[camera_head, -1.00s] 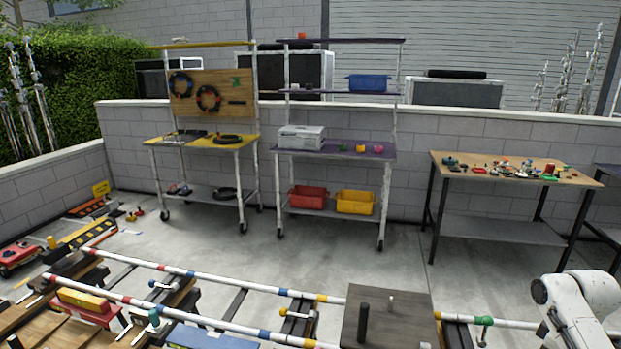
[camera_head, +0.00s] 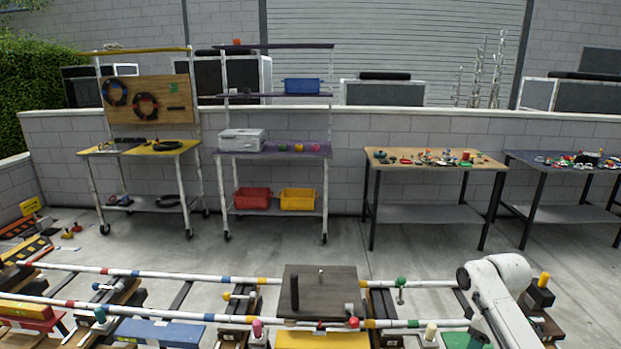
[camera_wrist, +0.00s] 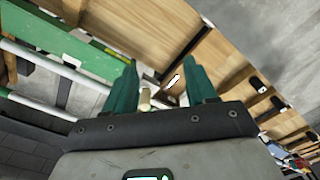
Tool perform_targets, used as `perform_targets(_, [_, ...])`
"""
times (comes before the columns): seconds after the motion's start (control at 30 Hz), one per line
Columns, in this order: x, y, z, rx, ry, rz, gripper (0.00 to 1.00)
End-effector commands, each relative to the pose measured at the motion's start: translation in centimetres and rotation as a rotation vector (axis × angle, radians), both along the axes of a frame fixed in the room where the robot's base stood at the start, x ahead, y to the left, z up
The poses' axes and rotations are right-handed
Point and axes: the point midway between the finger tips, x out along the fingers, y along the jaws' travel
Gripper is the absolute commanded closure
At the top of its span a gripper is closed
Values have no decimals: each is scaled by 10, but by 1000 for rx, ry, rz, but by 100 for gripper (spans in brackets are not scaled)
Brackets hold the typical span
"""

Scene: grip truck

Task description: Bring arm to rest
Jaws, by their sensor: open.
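My gripper (camera_wrist: 160,90) shows in the wrist view with two green fingers spread apart. It is open, and no object is held between the fingertips. Behind the fingers are wooden boards (camera_wrist: 140,28), a green beam (camera_wrist: 75,50) and a white pipe (camera_wrist: 40,62). In the head view my white arm is bent at the lower right, over the pipe rails (camera_head: 200,278).
A dark board (camera_head: 335,283) with an upright black peg sits across the rails. Behind the clear concrete floor (camera_head: 300,248) stand a shelf cart with a red bin (camera_head: 253,198) and a yellow bin (camera_head: 298,199), and a wooden-topped table (camera_head: 390,157) with small parts.

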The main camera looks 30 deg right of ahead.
Motion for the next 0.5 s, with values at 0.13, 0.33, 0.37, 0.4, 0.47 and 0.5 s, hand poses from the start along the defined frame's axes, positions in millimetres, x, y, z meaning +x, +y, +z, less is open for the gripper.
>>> perform_targets(0.13, [13,25,-7,15,-22,8,44])
perform_targets(0.33, [31,74,-20,43,-60,10,44])
perform_targets(0.37, [34,84,-23,48,-68,11,44])
perform_targets(0.4, [37,98,-26,58,-77,10,44])
perform_targets(0.47, [41,122,-32,73,-91,8,44])
perform_targets(0.5, [43,140,-37,83,-100,4,44])
